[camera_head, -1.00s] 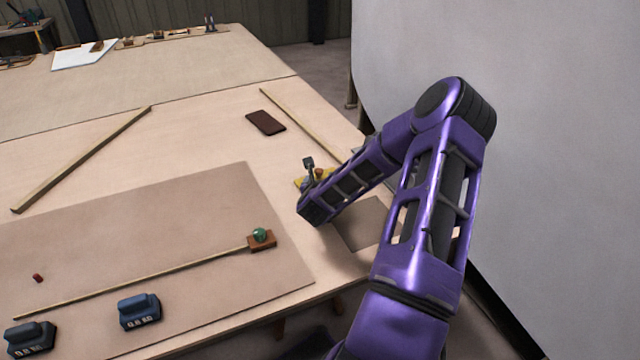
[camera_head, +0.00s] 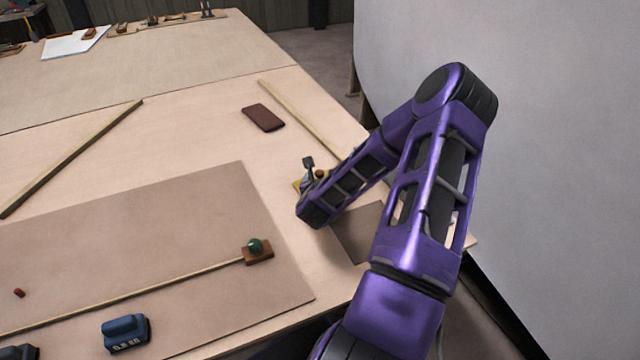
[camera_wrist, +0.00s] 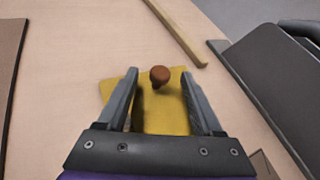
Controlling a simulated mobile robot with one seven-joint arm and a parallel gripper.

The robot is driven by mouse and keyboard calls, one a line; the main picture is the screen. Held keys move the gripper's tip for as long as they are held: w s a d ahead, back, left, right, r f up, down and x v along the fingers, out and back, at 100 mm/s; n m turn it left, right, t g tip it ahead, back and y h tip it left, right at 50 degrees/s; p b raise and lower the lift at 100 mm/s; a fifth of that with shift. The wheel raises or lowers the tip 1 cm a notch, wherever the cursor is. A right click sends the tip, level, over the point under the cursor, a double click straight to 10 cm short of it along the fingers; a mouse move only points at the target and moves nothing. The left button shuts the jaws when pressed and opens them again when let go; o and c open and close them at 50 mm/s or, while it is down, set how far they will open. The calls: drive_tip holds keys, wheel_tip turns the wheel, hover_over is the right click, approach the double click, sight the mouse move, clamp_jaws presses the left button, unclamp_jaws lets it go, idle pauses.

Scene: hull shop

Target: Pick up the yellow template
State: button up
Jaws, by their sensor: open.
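The yellow template (camera_wrist: 168,115) is a flat yellow plate with a round brown knob (camera_wrist: 159,76) standing on it. In the wrist view it lies on the table between and below my gripper's fingers, partly hidden by them. My gripper (camera_wrist: 160,74) is open, one finger to each side of the knob, and does not appear to touch it. In the head view only a small yellow edge of the template (camera_head: 298,184) and the knob (camera_head: 320,173) show beside my gripper (camera_head: 308,165); my arm hides the rest.
A wooden batten (camera_head: 300,110) lies beyond the template, with a dark brown block (camera_head: 263,118) to its left. A large pale hull surface (camera_head: 560,130) rises on the right.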

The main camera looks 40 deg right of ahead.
drive_tip(key=shift+w+d, duration=0.15)
clamp_jaws()
idle(0.4)
